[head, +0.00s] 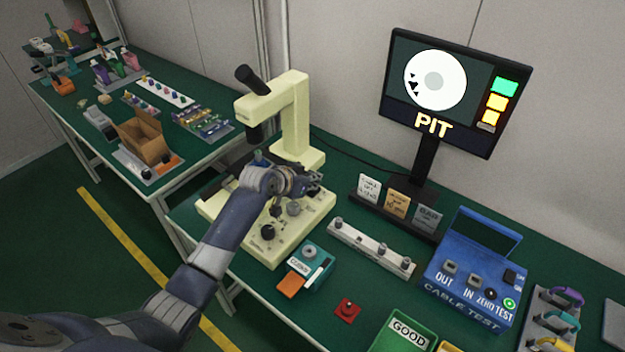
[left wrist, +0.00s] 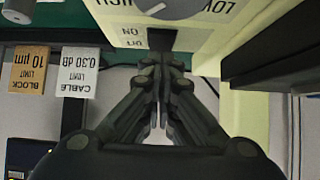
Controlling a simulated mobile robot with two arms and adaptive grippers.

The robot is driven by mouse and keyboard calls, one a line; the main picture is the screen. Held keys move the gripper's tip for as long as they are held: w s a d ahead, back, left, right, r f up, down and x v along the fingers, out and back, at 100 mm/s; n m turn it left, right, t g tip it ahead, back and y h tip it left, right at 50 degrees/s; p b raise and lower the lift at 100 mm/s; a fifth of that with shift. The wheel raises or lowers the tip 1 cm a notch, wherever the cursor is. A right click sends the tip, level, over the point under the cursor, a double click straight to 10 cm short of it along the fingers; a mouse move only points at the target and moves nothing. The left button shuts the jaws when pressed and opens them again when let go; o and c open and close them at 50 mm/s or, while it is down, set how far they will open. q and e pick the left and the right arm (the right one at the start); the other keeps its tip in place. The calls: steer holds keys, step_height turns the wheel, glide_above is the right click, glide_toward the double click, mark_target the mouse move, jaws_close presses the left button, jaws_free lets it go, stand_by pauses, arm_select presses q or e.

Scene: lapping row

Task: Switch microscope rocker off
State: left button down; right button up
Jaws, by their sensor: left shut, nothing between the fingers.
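The cream microscope (head: 290,118) stands on the green bench in the head view. My left gripper (head: 312,184) is at the right side of its base, with the arm crossing in front. In the left wrist view the cream panel (left wrist: 215,22) carries upside-down ON and OFF labels beside a dark rocker (left wrist: 162,40). My left gripper (left wrist: 160,66) is shut and empty, its fingertips right at the rocker's lower edge. I cannot tell whether they touch it or which way it is tilted. The gripper hides the rocker in the head view. My right gripper is in neither view.
A grey knob (left wrist: 168,8) marked LOW and HIGH sits above the rocker in the wrist view. A teal box (head: 312,268), a grey strip with connectors (head: 370,248), a monitor (head: 455,85) and a blue cable tester (head: 470,270) stand nearby on the bench.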

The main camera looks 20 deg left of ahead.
arm_select(q)
steer(key=shift+w+r+g+p, duration=0.15)
steer(key=shift+g+p, duration=0.25)
steer(key=shift+p, duration=0.4)
steer(key=shift+w+d+f+g+y+p, duration=0.1)
steer(key=shift+w+f+g+y+p, duration=0.15)
steer(key=shift+f+g+p, duration=0.2)
steer(key=shift+d+f, duration=0.1)
steer(key=shift+f, duration=0.05)
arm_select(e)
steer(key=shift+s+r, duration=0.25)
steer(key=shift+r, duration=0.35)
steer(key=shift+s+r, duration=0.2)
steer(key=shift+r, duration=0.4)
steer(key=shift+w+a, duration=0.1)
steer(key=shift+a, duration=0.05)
